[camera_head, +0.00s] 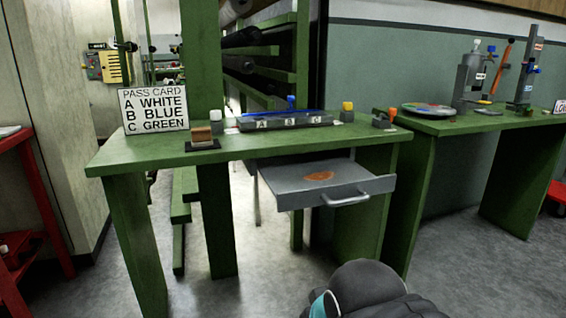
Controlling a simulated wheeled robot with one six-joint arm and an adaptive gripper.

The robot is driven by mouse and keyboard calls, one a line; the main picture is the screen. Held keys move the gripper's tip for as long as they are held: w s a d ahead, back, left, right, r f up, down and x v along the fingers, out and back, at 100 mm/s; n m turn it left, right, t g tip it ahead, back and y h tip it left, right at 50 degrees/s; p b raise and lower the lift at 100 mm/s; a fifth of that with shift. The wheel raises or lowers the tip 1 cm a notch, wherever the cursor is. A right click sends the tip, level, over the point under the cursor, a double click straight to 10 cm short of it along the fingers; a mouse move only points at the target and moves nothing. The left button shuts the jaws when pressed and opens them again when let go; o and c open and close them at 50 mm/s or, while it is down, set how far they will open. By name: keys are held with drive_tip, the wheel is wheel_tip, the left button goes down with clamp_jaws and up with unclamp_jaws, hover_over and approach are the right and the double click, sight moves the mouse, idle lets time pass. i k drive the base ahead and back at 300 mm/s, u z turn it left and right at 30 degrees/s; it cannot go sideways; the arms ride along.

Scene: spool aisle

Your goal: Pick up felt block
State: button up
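A small brown block (201,134), which looks like the felt block, sits on a dark base near the left end of the green table (235,148). My gripper is not in view. Only a dark, rounded part of my arm with a teal band shows at the bottom, well below and to the right of the block.
The pass card sign (153,109) stands behind the block. A grey rack (276,123) marked with letters lies to its right. A grey drawer (288,196) is pulled out below the tabletop and holds a brown patch. Another green bench (470,125) stands at right.

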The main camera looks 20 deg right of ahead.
sight(200, 137)
drive_tip(key=u, duration=1.95)
drive_tip(key=i, duration=2.6)
drive_tip(key=z, duration=2.95)
